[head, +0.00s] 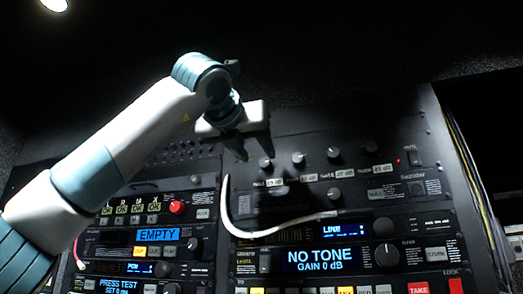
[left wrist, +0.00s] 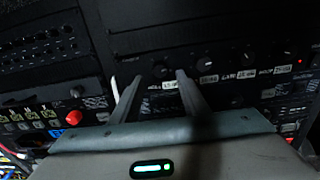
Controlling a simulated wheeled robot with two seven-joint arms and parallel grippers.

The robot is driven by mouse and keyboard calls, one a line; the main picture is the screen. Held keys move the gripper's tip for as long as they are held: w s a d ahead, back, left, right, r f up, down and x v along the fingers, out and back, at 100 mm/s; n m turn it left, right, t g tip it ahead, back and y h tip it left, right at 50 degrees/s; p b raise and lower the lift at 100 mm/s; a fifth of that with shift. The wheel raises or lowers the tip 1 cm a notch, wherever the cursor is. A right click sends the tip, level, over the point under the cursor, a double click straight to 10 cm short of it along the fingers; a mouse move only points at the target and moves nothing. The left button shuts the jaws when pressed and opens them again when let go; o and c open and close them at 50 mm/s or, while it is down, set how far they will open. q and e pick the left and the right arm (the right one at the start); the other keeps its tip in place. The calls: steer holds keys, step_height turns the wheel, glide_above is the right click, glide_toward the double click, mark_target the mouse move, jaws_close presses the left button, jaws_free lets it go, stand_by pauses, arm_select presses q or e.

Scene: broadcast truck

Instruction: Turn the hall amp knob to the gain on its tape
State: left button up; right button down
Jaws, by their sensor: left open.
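A dark panel (head: 400,120) at the top of the right rack carries a row of small knobs with white tape labels under them. The lettering is too small to read surely, so I cannot tell which knob is the hall one. The leftmost knob (head: 265,162) has a label (head: 270,183) below it. My left gripper (head: 238,148) is open, just up and left of that knob in the head view. In the left wrist view its fingers straddle the line to this knob (left wrist: 162,71); contact cannot be told. My right gripper is out of view.
A blue display (head: 318,260) below reads "NO TONE GAIN 0 dB", beside a large black knob (head: 387,255). A white cable (head: 270,232) curves across the rack front. A left rack has an "EMPTY" display (head: 158,234) and a red button (head: 177,207).

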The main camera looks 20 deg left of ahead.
mark_target(263, 163)
arm_select(q)
steer(key=w+p, duration=0.1)
steer(key=w, duration=0.2)
steer(key=shift+w+r+p, duration=0.15)
steer(key=shift+w+p, duration=0.15)
steer(key=shift+w, duration=0.65)
jaws_close()
steer(key=shift+f, duration=0.2)
